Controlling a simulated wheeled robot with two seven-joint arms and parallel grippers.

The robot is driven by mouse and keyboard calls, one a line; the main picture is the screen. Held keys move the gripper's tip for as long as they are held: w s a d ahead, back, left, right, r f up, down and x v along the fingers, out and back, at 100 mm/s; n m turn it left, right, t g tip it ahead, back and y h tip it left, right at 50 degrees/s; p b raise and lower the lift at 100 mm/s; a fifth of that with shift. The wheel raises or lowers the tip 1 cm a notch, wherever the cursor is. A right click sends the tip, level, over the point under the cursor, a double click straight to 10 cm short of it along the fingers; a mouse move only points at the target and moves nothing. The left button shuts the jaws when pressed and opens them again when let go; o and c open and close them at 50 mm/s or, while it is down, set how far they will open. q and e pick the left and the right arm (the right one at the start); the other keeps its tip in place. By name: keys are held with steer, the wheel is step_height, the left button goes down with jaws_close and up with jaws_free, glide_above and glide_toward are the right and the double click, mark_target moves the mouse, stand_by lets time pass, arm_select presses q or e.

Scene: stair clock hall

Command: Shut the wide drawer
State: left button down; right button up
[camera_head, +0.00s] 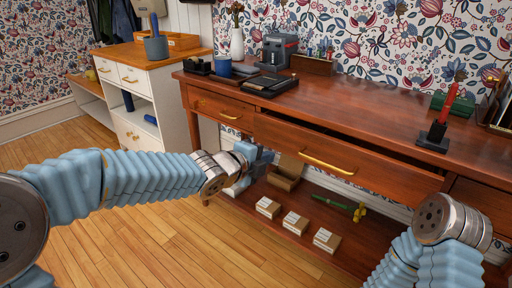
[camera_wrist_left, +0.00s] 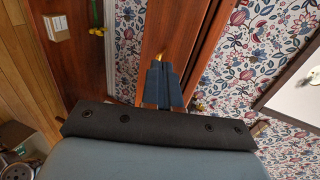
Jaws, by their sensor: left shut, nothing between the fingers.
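The wide drawer (camera_head: 375,172) of the red-brown console table is pulled part way out, with a dark gap showing behind the top edge of its front. Its long brass handle (camera_head: 328,163) is in the middle of the front. My left gripper (camera_head: 262,160) is shut and empty, in front of the left end of the wide drawer in the head view. In the left wrist view, the shut fingers (camera_wrist_left: 161,80) point towards the drawer front (camera_wrist_left: 175,35), with a bit of brass at their tips. I cannot tell whether they touch it. My right gripper is outside the frames; only my right arm shows.
A narrow drawer (camera_head: 222,110) with a brass handle sits to the left. The tabletop (camera_head: 370,110) holds a black tray (camera_head: 269,85) and a red candle (camera_head: 447,104) in a dark holder. The lower shelf (camera_head: 260,205) carries several small boxes. Wood floor lies open at left.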

arm_select(q)
steer(key=p, duration=0.3)
glide_toward(294, 143)
steer(key=x, duration=0.6)
steer(key=shift+w+d+f, duration=0.1)
steer(key=shift+w+f, duration=0.1)
steer(key=shift+f, duration=0.05)
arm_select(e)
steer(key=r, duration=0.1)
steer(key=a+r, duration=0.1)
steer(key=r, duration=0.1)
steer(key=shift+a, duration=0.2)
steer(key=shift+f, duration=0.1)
